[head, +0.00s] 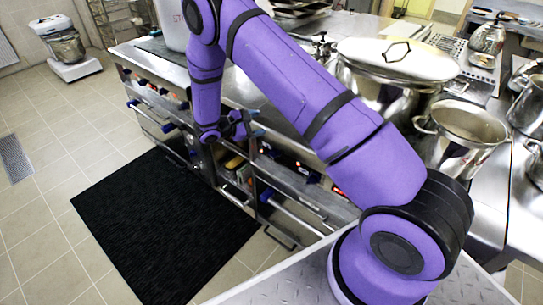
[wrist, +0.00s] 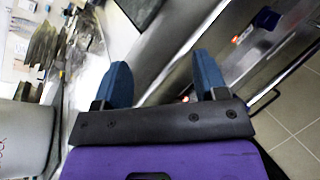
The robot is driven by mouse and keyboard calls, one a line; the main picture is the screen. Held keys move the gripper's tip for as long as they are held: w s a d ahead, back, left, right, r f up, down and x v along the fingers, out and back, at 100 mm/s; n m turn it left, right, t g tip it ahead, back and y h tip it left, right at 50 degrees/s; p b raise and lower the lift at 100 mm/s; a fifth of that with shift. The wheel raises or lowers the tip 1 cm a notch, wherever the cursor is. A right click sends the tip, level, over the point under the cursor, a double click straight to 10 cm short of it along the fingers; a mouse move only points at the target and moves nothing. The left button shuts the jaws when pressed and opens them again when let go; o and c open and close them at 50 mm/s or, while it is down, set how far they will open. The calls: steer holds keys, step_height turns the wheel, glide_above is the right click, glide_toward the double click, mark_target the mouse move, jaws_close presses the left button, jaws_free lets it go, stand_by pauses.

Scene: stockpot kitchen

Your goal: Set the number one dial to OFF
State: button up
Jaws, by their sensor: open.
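The stove's front panel (head: 282,157) runs along the counter's edge in the head view, with small dark controls and red lights. I cannot make out numbers or an OFF mark, so I cannot tell which control is the number one dial. My gripper (head: 252,124) is at the front of this panel, partly hidden by its own wrist. In the wrist view my gripper (wrist: 163,82) has its two blue fingers wide apart. Only the metal counter edge and front show between them, and no dial is clearly seen there. A red light (wrist: 235,40) glows beyond the right finger.
A large lidded stockpot (head: 395,75) and an open pot (head: 463,135) stand on the counter to the right. Bar handles (head: 300,214) stick out below the panel. A black mat (head: 160,225) lies on the tiled floor in front. A mixer (head: 68,48) stands far left.

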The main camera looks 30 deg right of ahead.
mark_target(272, 154)
step_height(272, 154, down, 21)
steer(key=s+a+n+t+h, duration=0.1)
steer(key=a+n+t, duration=0.1)
steer(key=n+t, duration=0.5)
steer(key=x, duration=1)
steer(key=shift+d+f, duration=0.1)
steer(key=shift+d, duration=0.25)
steer(key=c, duration=0.9)
